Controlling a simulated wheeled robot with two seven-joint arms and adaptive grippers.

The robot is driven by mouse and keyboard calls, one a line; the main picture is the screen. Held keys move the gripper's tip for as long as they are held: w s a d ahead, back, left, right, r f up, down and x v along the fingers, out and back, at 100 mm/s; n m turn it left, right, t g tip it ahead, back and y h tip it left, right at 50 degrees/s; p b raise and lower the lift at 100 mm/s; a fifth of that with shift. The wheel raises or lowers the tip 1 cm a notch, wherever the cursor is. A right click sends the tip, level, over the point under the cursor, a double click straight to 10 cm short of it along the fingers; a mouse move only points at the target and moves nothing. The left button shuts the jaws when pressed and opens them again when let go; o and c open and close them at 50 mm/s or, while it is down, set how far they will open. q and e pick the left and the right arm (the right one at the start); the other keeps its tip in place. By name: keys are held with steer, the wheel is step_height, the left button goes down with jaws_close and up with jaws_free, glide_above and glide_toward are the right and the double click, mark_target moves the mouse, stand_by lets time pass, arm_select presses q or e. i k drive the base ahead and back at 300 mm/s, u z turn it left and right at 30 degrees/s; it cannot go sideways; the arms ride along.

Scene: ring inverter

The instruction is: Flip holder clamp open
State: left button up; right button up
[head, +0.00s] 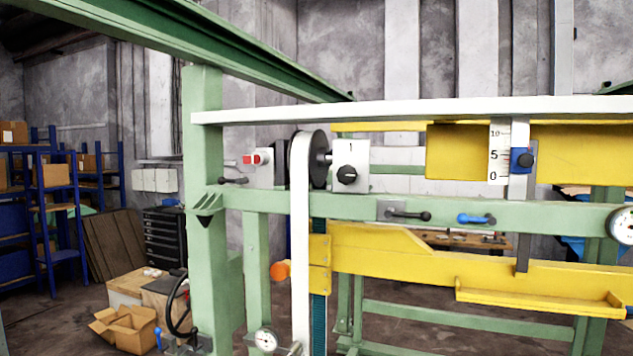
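No part labelled as the holder clamp can be told for certain. A black-handled lever (408,214) lies about level on a grey plate on the green crossbeam. A blue-handled lever (476,218) lies beside it to the right, also about level. Another black lever (233,181) sits at the left near a box with a red button (251,159). Whether any of these is open or shut cannot be told. Neither of my grippers is in view.
A green frame (205,140) carries a white horizontal bar (420,110), a belt wheel (312,158), a control box with a black knob (347,175), a scale (498,153) and yellow panels (390,250). A cardboard box (127,328) and blue shelves (60,210) stand behind at left.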

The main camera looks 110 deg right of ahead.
mark_target(220, 180)
steer(key=z, duration=3.2)
steer(key=k, duration=0.5)
steer(key=u, duration=1.85)
steer(key=i, duration=1.2)
steer(key=z, duration=0.9)
